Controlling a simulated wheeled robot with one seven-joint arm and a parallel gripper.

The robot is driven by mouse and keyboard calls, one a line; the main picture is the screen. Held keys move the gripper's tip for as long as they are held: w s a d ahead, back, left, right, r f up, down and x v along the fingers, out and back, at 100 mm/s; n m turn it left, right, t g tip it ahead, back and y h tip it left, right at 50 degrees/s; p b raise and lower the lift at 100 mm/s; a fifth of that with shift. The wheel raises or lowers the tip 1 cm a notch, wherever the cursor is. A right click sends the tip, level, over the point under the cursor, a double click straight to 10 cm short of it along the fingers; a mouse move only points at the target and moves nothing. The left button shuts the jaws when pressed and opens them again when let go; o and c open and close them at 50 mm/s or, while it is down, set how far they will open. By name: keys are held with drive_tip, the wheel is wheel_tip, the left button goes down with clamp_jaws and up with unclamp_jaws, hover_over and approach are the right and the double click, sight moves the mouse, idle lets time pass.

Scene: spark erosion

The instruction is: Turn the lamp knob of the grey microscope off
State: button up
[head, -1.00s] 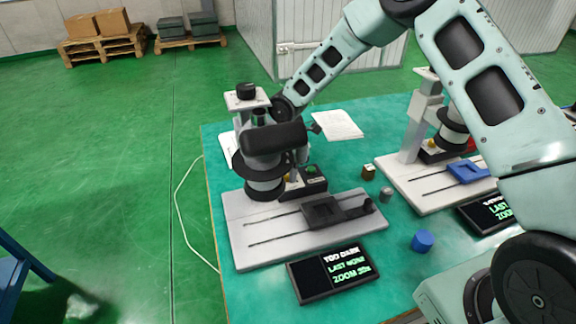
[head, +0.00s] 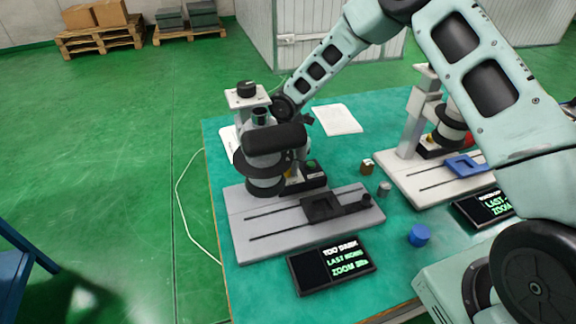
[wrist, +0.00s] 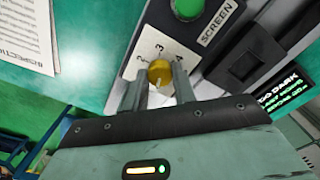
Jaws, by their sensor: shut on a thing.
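The grey microscope (head: 246,224) stands at the left of the green table in the head view, partly covered by my arm. Its lamp knob (wrist: 160,72) is a small yellow round knob on a pale dial in the wrist view. The dial shows the numbers 2, 3 and 4. My gripper (wrist: 161,88) is shut on the knob, with one finger on each side. In the head view the fingers and knob are hidden. The grey microscope's screen (head: 330,265) reads TOO DARK.
A green button (wrist: 188,8) with a SCREEN label sits close to the dial. A second microscope (head: 408,180) with a blue stage piece stands to the right. A blue cylinder (head: 419,236) and a white paper sheet (head: 337,120) lie on the table (head: 390,285).

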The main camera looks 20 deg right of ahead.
drive_tip(key=o, duration=1)
wheel_tip(320, 180, up, 12)
drive_tip(key=b, duration=0.2)
